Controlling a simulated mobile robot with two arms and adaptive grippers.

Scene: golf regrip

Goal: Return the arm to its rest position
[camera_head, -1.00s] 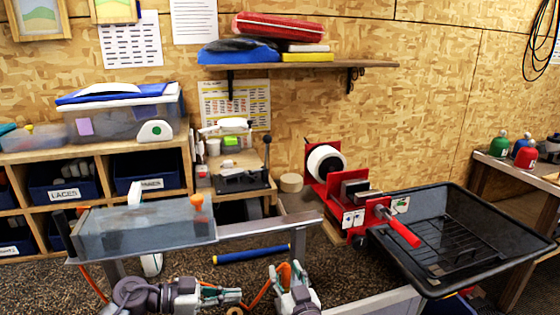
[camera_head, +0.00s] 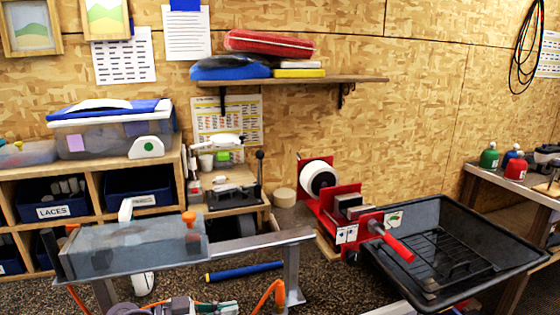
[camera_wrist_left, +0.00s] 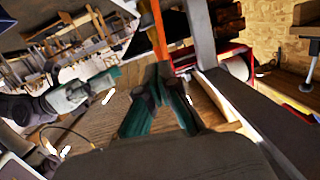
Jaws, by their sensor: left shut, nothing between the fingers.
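My left gripper (camera_head: 214,307) shows low at the bottom edge of the head view, below the steel bench frame, with its arm coming in from the left. In the left wrist view the left gripper's green fingers (camera_wrist_left: 163,70) meet at their tips, shut and empty. My other gripper (camera_wrist_left: 104,80), grey with green fingers, shows at the left of the wrist view; whether it is open or shut is unclear. That right gripper does not show in the head view now.
A grey translucent tray (camera_head: 135,248) sits on the bench frame (camera_head: 262,241). A blue rod (camera_head: 245,271) lies on the floor. A red clamp device (camera_head: 345,215) and a black tray (camera_head: 445,240) stand at right. Storage cubbies (camera_head: 92,200) are at left.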

